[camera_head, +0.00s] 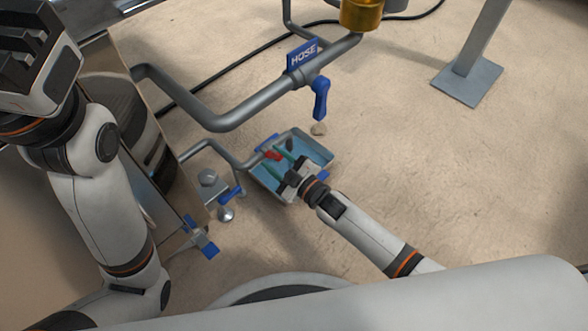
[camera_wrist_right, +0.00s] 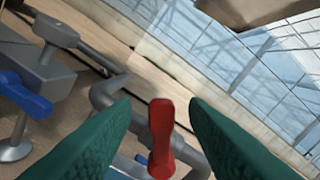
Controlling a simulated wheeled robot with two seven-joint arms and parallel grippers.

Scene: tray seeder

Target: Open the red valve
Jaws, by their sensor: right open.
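The red valve handle (camera_head: 272,155) sits on a grey pipe low down, above the blue tray, in the head view. In the right wrist view the red handle (camera_wrist_right: 161,138) stands upright between my two green fingers, with a gap on each side. My right gripper (camera_head: 280,162) is open around or just in front of the handle; I cannot tell the exact depth. Its fingertips also show in the right wrist view (camera_wrist_right: 160,110). My left arm comes in at the left of the head view; its gripper (camera_head: 30,45) is high at the upper left, and its jaw state is unclear.
A larger pipe with a blue HOSE sign (camera_head: 303,54) and a blue handle (camera_head: 320,98) runs above the valve. The blue tray (camera_head: 322,158) lies under it. Blue-handled fittings (camera_head: 207,247) stand at left. A metal post base (camera_head: 467,83) is at right.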

